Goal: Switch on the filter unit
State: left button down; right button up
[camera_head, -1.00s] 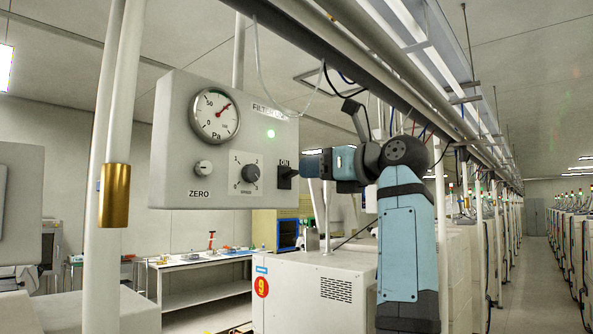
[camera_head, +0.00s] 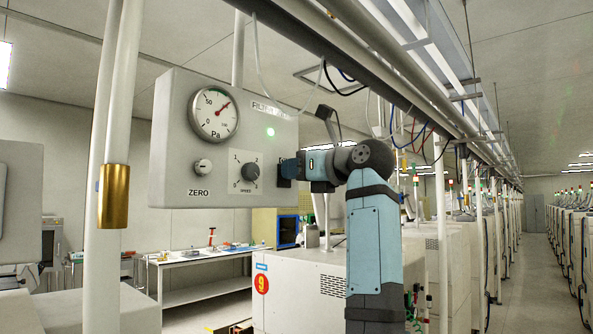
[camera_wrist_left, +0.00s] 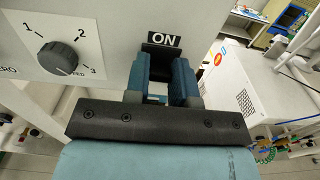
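The filter unit (camera_head: 175,140) is a grey box on the left of the head view. In the left wrist view the ON label (camera_wrist_left: 164,39) sits above a dark switch recess (camera_wrist_left: 160,50). My left gripper (camera_head: 286,168) is at the panel's lower right. Its two blue fingers (camera_wrist_left: 161,78) are apart, one on each side below the label, with a gap between them. The switch is mostly hidden, so contact cannot be told. My right gripper is not in view.
White pipes with a brass sleeve (camera_head: 114,195) stand in front of the box's left side. A white cabinet (camera_head: 300,283) stands below my arm. Ceiling rails (camera_head: 340,45) run overhead. A workbench (camera_head: 205,258) is behind, and an aisle (camera_head: 535,275) is open at right.

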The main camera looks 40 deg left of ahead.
pick_arm(q)
jog(key=shift+r+h+p, duration=0.35)
jog(key=shift+h+p, duration=0.45)
jog(key=shift+p, duration=0.45)
jog(key=shift+f, duration=0.1)
jog(key=c, duration=1)
grip_release()
jog(key=shift+a, duration=0.1)
jog(key=shift+o, duration=0.2)
jog(key=d+r+b, duration=0.1)
jog(key=d+r, duration=0.1)
jog(key=d, duration=1.1)
jog(key=shift+s+d+b, duration=0.3)
jog(key=shift+s+d, duration=0.1)
jog(key=shift+s, duration=0.05)
